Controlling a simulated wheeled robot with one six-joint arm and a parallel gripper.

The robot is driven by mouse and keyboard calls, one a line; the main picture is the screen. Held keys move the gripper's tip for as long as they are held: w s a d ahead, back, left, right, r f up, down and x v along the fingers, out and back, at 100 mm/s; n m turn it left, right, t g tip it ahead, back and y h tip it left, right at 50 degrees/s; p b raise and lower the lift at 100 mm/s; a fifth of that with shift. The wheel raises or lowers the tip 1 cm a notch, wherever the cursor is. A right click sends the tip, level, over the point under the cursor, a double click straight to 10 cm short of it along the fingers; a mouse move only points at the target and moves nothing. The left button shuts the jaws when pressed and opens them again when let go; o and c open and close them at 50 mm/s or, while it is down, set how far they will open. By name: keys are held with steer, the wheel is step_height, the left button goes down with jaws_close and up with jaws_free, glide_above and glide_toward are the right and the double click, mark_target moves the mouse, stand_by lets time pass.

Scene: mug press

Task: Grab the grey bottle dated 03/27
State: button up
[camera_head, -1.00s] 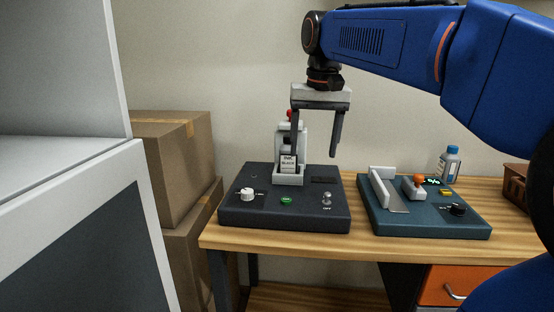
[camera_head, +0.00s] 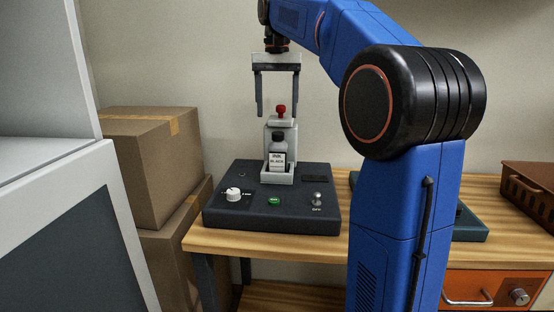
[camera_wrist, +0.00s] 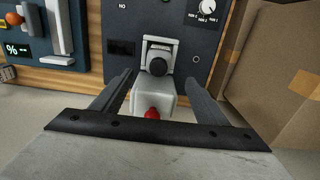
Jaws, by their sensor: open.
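A dark grey bottle (camera_head: 277,153) with a black cap and a white label stands upright in the light grey holder (camera_head: 291,178) of a black machine. The label seems to read "INK BLACK"; I cannot read a date. In the wrist view the bottle's round black cap (camera_wrist: 158,66) shows from above. My gripper (camera_head: 278,112) is open and empty, pointing down, above the bottle and around the level of the red knob (camera_head: 281,111). In the wrist view the fingers of my gripper (camera_wrist: 160,78) are spread on either side of the holder's grey column, apart from the bottle.
The black machine base (camera_head: 255,212) has a white dial (camera_head: 233,194), a green button (camera_head: 274,201) and a switch. A teal machine (camera_head: 471,226) is mostly behind my arm. Cardboard boxes (camera_head: 150,165) stand at left; a brown crate (camera_head: 530,190) is at right.

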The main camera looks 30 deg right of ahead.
mark_target(278, 150)
step_height(278, 150, down, 14)
steer(key=shift+s+d+r, duration=0.15)
steer(key=shift+r, duration=0.05)
stand_by(0.4)
